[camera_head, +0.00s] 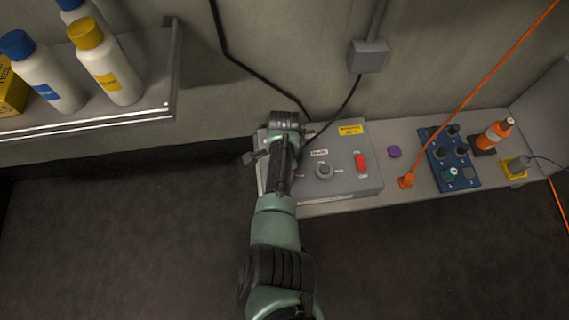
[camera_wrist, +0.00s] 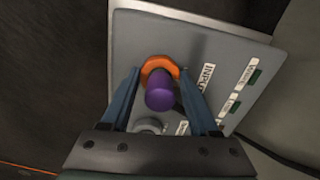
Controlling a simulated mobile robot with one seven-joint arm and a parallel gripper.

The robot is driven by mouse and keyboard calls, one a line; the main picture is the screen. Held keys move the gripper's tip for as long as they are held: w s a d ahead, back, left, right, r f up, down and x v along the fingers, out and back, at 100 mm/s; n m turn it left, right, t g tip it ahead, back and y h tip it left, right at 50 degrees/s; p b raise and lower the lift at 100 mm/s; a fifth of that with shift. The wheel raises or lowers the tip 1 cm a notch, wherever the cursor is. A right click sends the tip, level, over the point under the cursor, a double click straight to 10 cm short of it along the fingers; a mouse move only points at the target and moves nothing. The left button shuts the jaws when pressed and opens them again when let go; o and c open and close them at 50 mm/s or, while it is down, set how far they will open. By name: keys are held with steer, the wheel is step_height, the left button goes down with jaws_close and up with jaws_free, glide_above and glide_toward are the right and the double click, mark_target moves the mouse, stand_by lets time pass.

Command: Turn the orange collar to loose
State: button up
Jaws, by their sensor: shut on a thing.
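The orange collar (camera_wrist: 157,63) shows in the wrist view as a ring on the grey panel, around the base of a purple cylinder (camera_wrist: 160,94). My gripper (camera_wrist: 160,73) has one finger on each side of the collar and is shut on it. The purple cylinder stands out between the fingers towards the camera. In the head view my gripper (camera_head: 284,132) is over the left end of the grey panel box (camera_head: 335,189), and the arm hides the collar there. I cannot read any loose or tight marking by the collar.
The panel box also carries a grey knob (camera_head: 324,171) and a red switch (camera_head: 361,161). To the right are a purple block (camera_head: 394,152), an orange cable plug (camera_head: 406,181) and a blue board (camera_head: 441,177). A bottle shelf (camera_head: 150,114) is upper left.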

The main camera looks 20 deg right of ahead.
steer(key=shift+a+n, duration=0.1)
steer(key=shift+n, duration=0.5)
steer(key=o, duration=1.4)
steer(key=shift+c, duration=0.2)
steer(key=shift+r, duration=0.1)
step_height(320, 180, up, 13)
steer(key=p, duration=0.9)
